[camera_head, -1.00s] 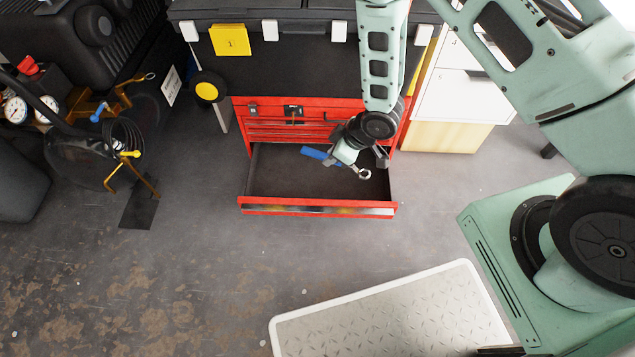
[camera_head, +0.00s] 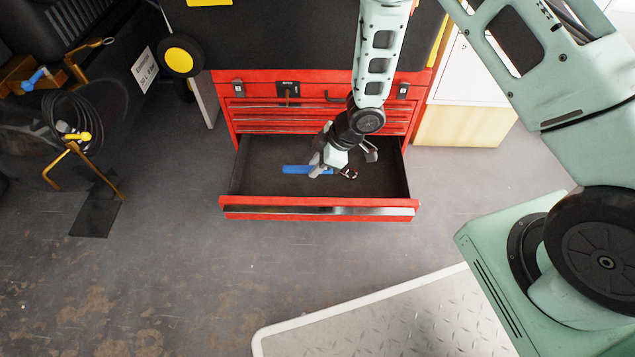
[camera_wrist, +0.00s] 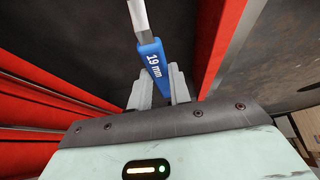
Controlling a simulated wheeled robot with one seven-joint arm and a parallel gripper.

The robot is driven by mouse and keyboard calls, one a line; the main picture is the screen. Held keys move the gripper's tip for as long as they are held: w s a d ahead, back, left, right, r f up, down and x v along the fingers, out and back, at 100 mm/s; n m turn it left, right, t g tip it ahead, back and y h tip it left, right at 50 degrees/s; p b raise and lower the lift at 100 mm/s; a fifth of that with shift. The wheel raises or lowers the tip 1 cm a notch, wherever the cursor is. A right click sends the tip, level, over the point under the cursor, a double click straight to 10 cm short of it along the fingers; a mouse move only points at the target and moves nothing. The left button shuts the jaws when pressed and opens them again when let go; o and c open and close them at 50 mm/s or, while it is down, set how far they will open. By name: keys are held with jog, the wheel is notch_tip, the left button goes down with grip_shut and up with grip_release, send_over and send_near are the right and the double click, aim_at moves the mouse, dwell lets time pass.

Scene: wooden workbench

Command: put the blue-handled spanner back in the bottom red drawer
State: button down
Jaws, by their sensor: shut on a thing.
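The spanner has a blue handle (camera_head: 300,170), marked "19 mm" in the wrist view (camera_wrist: 154,62), and a metal head (camera_head: 349,174). My gripper (camera_head: 322,170) is shut on the blue handle; in the wrist view its two fingers (camera_wrist: 159,88) stand on either side of it. The spanner lies crosswise, its handle to the left and its head to the right in the head view. The bottom red drawer (camera_head: 318,211) is pulled open with a dark interior. My gripper and the spanner are over or inside it; the gap to the drawer floor cannot be told.
The red cabinet's upper drawers (camera_head: 270,120) are shut behind my gripper. A hose reel (camera_head: 70,130) stands at the left. The rest of the drawer looks empty.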

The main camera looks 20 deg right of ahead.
notch_tip(320, 180, down, 8)
jog(key=b, duration=0.5)
jog(key=shift+r, duration=0.15)
jog(key=c, duration=1.3)
grip_release()
